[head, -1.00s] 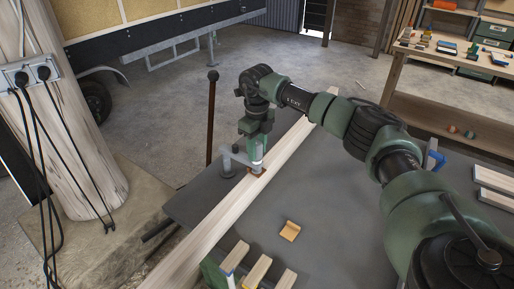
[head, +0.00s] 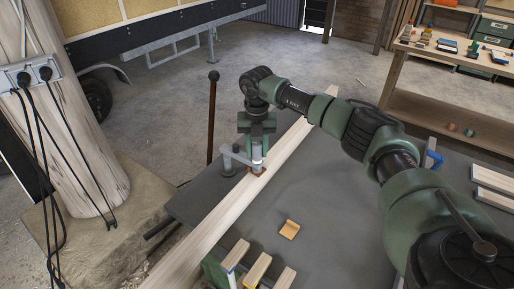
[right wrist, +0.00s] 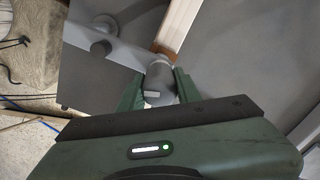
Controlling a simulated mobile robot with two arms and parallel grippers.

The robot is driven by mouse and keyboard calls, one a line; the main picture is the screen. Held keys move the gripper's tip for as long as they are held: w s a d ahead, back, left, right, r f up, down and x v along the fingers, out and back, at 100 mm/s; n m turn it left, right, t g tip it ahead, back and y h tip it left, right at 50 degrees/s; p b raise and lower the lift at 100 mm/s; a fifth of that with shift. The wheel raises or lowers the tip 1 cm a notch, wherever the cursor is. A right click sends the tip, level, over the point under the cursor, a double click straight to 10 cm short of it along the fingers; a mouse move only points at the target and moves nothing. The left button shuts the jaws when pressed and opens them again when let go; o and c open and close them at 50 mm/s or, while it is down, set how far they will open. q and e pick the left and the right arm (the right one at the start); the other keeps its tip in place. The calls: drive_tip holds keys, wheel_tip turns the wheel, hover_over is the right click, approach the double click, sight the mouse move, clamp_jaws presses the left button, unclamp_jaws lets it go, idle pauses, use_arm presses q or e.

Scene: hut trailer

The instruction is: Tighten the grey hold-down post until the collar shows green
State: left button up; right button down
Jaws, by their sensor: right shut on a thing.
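The grey hold-down post (head: 257,162) stands upright over a long pale timber beam (head: 203,233) on the dark table. A grey side arm links it to a second, shorter grey stub (head: 228,165) at the left. A small brown pad (head: 257,172) lies under the post. My right gripper (head: 257,143) points down and is shut on the post's upper part. In the right wrist view, the post (right wrist: 160,85) sits between the two green fingers of my gripper (right wrist: 158,92). I cannot make out the collar or its colour. My left gripper is not in view.
A brown rod with a round knob (head: 211,115) stands behind the table's left edge. A small tan block (head: 289,229) lies on the table. Several wooden pieces (head: 257,268) are at the front. A wooden pillar with sockets and cables (head: 75,110) stands left.

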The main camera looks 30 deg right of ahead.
sight(257, 143)
drive_tip(key=shift+w+r+m, duration=0.1)
drive_tip(key=shift+r+m, duration=0.05)
drive_tip(key=shift+m, duration=0.75)
drive_tip(key=c, duration=1)
unclamp_jaws()
wheel_tip(257, 143, up, 7)
drive_tip(key=shift+f+b, duration=0.2)
drive_tip(key=shift+b, duration=0.65)
drive_tip(key=shift+r, duration=0.55)
